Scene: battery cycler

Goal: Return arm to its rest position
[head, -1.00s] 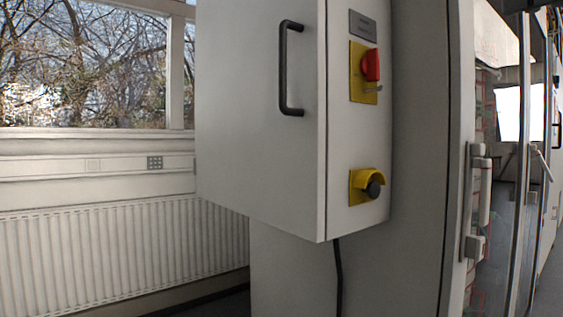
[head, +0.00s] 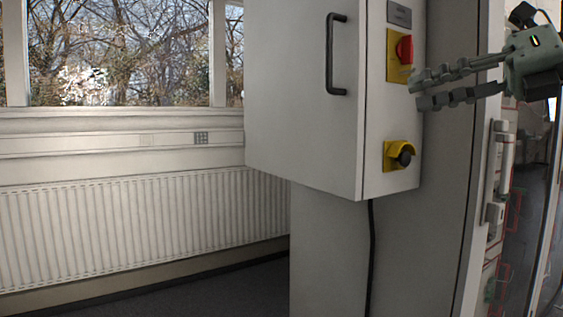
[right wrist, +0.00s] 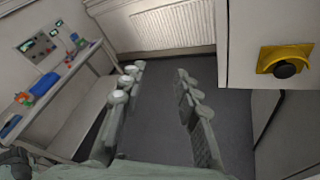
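My right gripper (head: 416,92) shows at the upper right of the head view, its two green-grey fingers pointing left. In the picture it overlaps the right edge of the cabinet's side panel, between the red switch and the black knob. In the right wrist view (right wrist: 160,70) the fingers are spread apart with only floor seen between them. It is open and empty. The hand looks apart from the cabinet, though the exact gap is hard to tell. My left gripper is not in view.
The grey cabinet (head: 305,110) carries a red switch (head: 404,49) and a black knob (head: 405,154) on yellow plates. A radiator (head: 140,225) runs below the window. In the right wrist view, a bench (right wrist: 50,75) with small items stands left. Floor (right wrist: 155,110) is clear between.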

